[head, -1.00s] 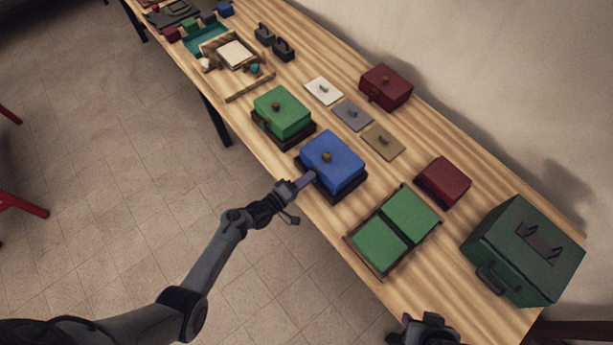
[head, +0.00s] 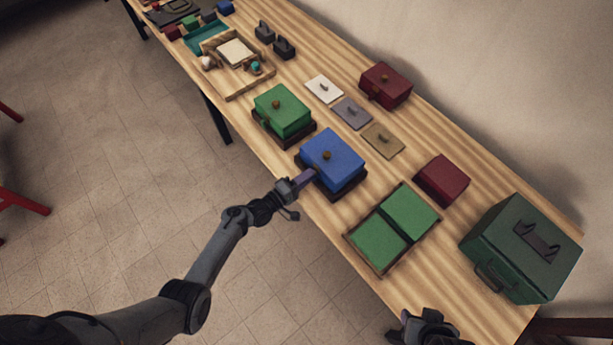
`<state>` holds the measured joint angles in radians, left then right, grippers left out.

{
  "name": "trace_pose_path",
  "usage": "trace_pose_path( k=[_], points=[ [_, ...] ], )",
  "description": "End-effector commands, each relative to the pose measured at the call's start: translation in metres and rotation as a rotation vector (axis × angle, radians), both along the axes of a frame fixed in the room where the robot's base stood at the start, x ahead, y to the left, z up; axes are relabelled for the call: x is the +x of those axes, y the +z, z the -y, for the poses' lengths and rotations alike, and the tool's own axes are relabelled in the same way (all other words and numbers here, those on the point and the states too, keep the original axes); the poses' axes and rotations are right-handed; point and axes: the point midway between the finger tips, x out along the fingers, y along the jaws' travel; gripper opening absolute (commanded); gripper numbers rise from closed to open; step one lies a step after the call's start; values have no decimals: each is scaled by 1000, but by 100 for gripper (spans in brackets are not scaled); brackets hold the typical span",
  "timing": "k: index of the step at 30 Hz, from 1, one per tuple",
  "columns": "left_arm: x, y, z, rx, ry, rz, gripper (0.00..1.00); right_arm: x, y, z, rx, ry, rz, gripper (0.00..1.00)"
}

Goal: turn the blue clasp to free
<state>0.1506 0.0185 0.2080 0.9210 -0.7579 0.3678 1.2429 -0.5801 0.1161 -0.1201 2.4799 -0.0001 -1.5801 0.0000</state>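The blue clasp itself is hidden behind the fingers or too small to make out. I cannot tell whether the fingers are shut on it. My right gripper (head: 428,322) is at the bottom edge, mostly cut off, away from the boxes.
A green box (head: 283,108) stands left of the blue one. An open green-lined tray (head: 352,262) lies right of it. Dark red boxes (head: 388,84) (head: 443,179), flat plates (head: 383,140) and a large green case (head: 521,250) are also on the table.

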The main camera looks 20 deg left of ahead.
Motion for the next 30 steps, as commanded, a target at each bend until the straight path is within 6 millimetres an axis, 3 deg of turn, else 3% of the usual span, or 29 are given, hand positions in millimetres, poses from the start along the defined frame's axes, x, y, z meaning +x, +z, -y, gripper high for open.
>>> trace_pose_path(
  k=[1, 4, 17, 30],
  points=[
    [0, 0, 0, 0, 0, 0, 27, 0, 0, 0, -1, 1, 0, 43],
    [0, 0, 0, 1, 0, 0, 40, 0, 0, 1, -4, 3, 0, 43],
    [-7, 0, -4, 2, 1, 0, 40, 0, 2, 2, -8, 6, 0, 43],
    [-69, 0, -37, 1, 1, 0, 40, 0, 11, 0, 0, 0, 0, 43]
  ],
)
